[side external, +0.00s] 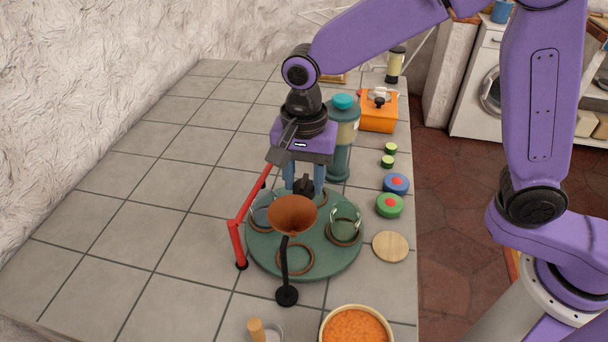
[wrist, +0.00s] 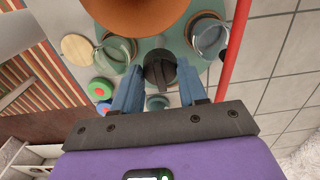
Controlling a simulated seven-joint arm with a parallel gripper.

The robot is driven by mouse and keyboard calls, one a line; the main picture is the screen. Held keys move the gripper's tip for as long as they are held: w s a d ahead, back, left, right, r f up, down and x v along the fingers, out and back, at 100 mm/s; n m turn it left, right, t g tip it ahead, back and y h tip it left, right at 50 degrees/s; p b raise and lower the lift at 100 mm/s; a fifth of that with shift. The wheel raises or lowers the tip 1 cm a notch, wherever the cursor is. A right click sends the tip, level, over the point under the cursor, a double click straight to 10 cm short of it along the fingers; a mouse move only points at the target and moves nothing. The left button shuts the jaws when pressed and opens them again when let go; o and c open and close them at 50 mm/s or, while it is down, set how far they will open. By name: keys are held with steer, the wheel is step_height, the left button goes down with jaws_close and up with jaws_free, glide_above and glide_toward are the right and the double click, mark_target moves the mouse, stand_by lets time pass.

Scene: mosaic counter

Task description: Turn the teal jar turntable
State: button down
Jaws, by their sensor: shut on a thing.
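The teal turntable (side external: 330,262) is a round disc on the tiled counter; part of it also shows in the wrist view (wrist: 150,44). Glass jars stand in brown rings on its left (side external: 262,212) and right (side external: 344,222); a front ring (side external: 295,260) looks empty. A black knob (wrist: 160,70) sits on the disc's far side. My gripper (side external: 304,187) points down with its blue fingers on either side of this knob and is shut on it. In the side view the knob is partly hidden behind the funnel and fingers.
A brown funnel (side external: 293,213) on a black stand rises at the turntable's front. A red bar frame (side external: 240,220) stands close on the left. A tall teal-lidded canister (side external: 342,130) is behind; green and blue discs (side external: 396,184) lie right. The counter's left is clear.

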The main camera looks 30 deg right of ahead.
steer(key=shift+w+r, duration=0.1)
steer(key=c, duration=0.9)
jaws_free()
step_height(320, 180, up, 17)
steer(key=shift+r, duration=0.2)
steer(key=shift+f, duration=0.1)
steer(key=s+d+f+n, duration=0.5)
steer(key=s+d+n, duration=0.2)
steer(key=s+d+f+n, duration=0.5)
steer(key=s+d+n, duration=0.2)
steer(key=d, duration=0.1)
steer(key=s+d+f+n, duration=0.5)
steer(key=s+d+n, duration=0.2)
steer(key=shift+s+d+f+n, duration=0.2)
steer(key=shift+s+d+n, duration=0.1)
steer(key=shift+s, duration=0.05)
